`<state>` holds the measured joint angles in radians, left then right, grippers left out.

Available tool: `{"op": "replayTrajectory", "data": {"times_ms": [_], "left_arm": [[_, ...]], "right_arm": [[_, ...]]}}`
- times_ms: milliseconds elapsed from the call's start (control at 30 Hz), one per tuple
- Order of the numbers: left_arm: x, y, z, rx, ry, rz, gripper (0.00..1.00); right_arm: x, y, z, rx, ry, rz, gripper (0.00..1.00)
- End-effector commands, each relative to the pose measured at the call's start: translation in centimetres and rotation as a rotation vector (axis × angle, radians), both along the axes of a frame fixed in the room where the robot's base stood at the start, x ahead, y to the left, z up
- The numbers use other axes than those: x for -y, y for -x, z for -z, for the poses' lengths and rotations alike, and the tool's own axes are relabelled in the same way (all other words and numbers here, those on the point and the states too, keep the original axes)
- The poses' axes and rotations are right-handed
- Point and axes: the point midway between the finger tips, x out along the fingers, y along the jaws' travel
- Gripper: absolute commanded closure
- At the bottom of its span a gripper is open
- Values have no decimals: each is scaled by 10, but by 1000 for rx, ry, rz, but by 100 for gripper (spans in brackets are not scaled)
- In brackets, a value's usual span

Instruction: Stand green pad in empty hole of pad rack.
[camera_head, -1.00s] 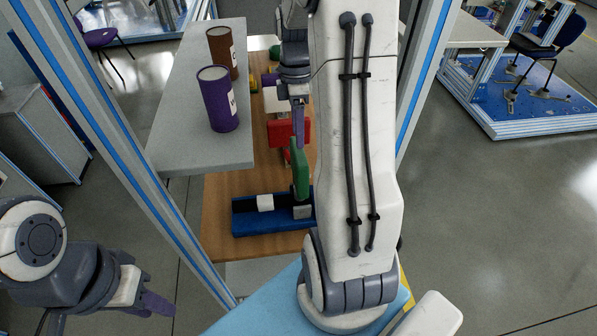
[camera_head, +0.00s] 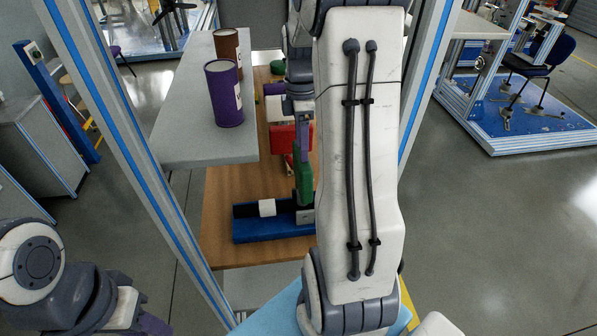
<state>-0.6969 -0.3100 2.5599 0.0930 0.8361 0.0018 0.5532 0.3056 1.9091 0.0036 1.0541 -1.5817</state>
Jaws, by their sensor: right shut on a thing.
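The green pad (camera_head: 304,186) is upright, held at its top by my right gripper (camera_head: 303,150), which is shut on it. The pad's lower end is at the blue pad rack (camera_head: 254,229), near a grey block on the rack's right part. I cannot tell whether it is inside a hole. The rack lies on the brown wooden table and also carries a white block (camera_head: 267,207). My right arm hides the rack's right end. My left gripper (camera_head: 150,325) is at the lower left, away from the rack and cut off by the picture's bottom edge.
A grey shelf (camera_head: 190,140) with a purple can (camera_head: 224,95) and a brown can (camera_head: 227,45) stands left of the table. A red object (camera_head: 283,138) lies behind the pad. Aluminium posts (camera_head: 130,150) frame both sides. Bare wood (camera_head: 235,187) shows behind the rack.

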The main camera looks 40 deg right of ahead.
Motion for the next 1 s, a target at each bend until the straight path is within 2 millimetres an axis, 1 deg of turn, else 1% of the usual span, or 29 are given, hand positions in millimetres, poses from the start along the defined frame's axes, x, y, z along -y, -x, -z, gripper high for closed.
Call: {"op": "replayTrajectory", "data": {"times_ms": [33, 67, 267, 567, 767, 1000], "left_arm": [[0, 0, 9, 0, 0, 0, 68], [0, 0, 9, 0, 0, 0, 68], [0, 0, 5, 0, 0, 0, 68], [0, 0, -6, 0, 0, 0, 68], [0, 0, -13, 0, 0, 0, 68], [0, 0, -21, 0, 0, 0, 68]], "right_arm": [[-8, 9, 40, -46, -40, 2, 100], [-7, 9, 40, -46, -42, 3, 100], [-2, 10, 38, -45, -46, 3, 100], [1, 9, 28, -45, -47, 4, 100], [-2, 9, 19, -47, -40, 7, 100], [-12, 7, 6, -50, -26, 6, 100]]}}
